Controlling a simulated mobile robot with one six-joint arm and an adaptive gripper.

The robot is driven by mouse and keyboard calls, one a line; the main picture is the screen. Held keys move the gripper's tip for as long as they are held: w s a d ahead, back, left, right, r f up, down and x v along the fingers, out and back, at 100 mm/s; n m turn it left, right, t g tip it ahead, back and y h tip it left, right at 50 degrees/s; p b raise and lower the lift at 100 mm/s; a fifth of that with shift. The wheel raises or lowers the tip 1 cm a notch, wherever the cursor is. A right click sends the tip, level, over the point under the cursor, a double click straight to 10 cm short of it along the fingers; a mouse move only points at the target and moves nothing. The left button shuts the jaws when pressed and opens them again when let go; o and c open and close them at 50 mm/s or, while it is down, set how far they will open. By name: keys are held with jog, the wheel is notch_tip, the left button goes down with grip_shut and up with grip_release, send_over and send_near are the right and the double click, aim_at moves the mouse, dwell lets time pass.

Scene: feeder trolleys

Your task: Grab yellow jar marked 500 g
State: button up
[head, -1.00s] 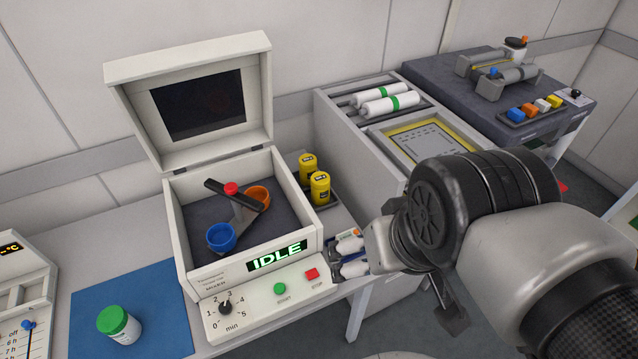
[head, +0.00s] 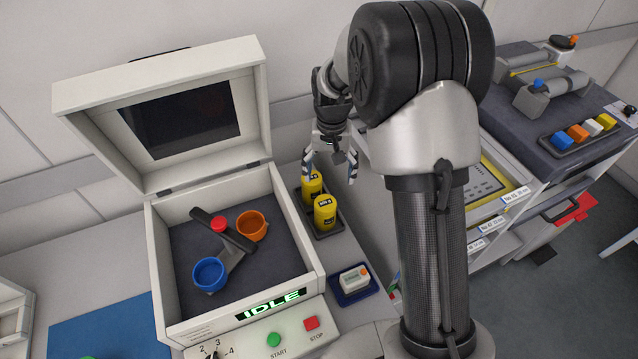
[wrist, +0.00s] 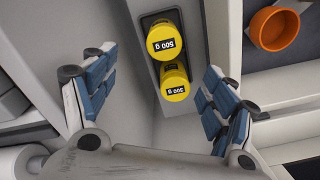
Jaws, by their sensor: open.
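Two yellow jars with black labels stand upright in a dark tray (head: 329,233) right of the open-lidded box. The wrist view shows the labels upside down: the jar marked 500 g (wrist: 163,40) is at the top, and the jar marked 300 g (wrist: 174,84) is just below it. By the layout, the 500 g jar is the nearer one in the head view (head: 325,213), and the 300 g jar is the farther one (head: 312,188). My gripper (head: 331,172) is open and empty, pointing down above the farther jar's side. Its blue-padded fingers are spread wide in the wrist view (wrist: 157,68).
The box's wall (head: 296,235) stands close left of the jars; inside are a blue cup (head: 209,273) and an orange cup (head: 252,226). A small white device (head: 355,279) sits on a blue holder in front. A grey cabinet with drawers stands to the right.

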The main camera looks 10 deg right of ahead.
aim_at(328, 203)
notch_tip(328, 203, down, 12)
jog(key=b, duration=0.3)
jog(key=shift+b, duration=0.3)
jog(key=shift+w+a+f+b, duration=0.15)
jog(key=shift+f+b, duration=0.3)
jog(key=shift+f, duration=0.6)
jog(key=shift+w+a+f+b, duration=0.1)
jog(key=shift+f+b, duration=0.3)
jog(key=shift+f, duration=0.6)
jog(key=shift+w+a+f+b, duration=0.15)
jog(key=shift+f+b, duration=0.3)
jog(key=shift+f, duration=0.6)
jog(key=shift+s+r, duration=0.1)
jog(key=shift+s, duration=0.05)
jog(key=shift+c, duration=0.6)
jog(key=c, duration=1.5)
